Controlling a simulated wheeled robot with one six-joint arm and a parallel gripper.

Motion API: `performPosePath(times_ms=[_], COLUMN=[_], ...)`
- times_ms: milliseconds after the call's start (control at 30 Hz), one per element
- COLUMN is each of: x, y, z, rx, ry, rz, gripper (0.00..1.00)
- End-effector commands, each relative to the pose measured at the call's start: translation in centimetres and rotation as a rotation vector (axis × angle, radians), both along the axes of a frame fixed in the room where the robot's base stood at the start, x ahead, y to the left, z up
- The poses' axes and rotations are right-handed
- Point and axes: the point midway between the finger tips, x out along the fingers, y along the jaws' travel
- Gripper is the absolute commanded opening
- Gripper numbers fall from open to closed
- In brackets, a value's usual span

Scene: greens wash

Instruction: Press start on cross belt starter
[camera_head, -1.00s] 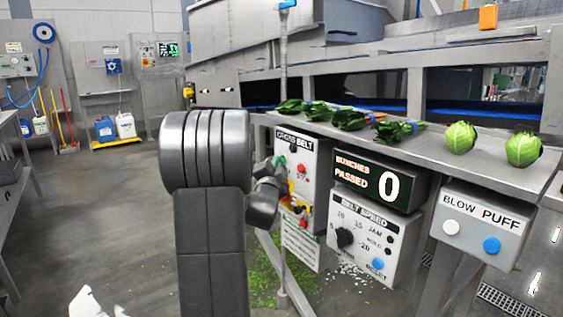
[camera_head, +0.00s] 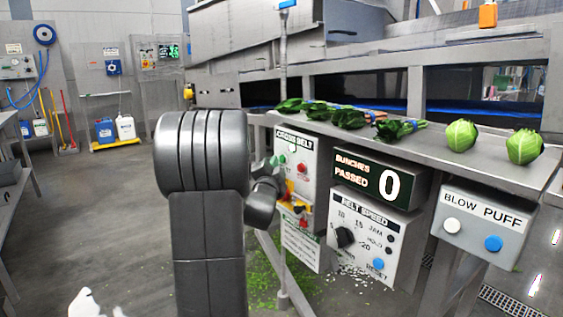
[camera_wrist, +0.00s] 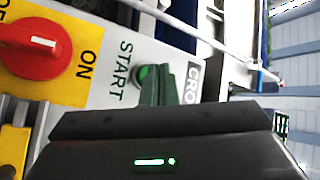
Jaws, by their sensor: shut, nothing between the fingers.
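The cross belt starter (camera_head: 312,153) is a pale grey box under the shelf, left of the counter display. In the wrist view its panel appears turned sideways, with the word START beside a green button (camera_wrist: 143,74). A red rotary switch (camera_wrist: 32,45) sits on a yellow plate marked ON. My gripper (camera_wrist: 165,80) is shut and empty, its dark green fingertips right at the green button and covering part of it. I cannot tell whether they touch it. In the head view my arm hides most of the gripper.
To the right are the bunches-passed display (camera_head: 368,177) reading 0, the belt speed box (camera_head: 366,226) and the blow puff box (camera_head: 480,226). Leafy bunches (camera_head: 350,117) and round heads (camera_head: 461,135) lie on the shelf above. A thin upright post stands close by the starter.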

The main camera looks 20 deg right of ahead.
Motion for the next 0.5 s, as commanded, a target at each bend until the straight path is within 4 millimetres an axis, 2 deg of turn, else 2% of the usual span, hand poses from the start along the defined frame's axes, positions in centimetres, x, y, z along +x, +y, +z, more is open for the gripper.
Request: performPosePath(times_ms=[500], x=[-0.39], y=[1.19], z=[-0.10], rx=[0.001], ry=[0.001], rz=[0.002], gripper=[0.00])
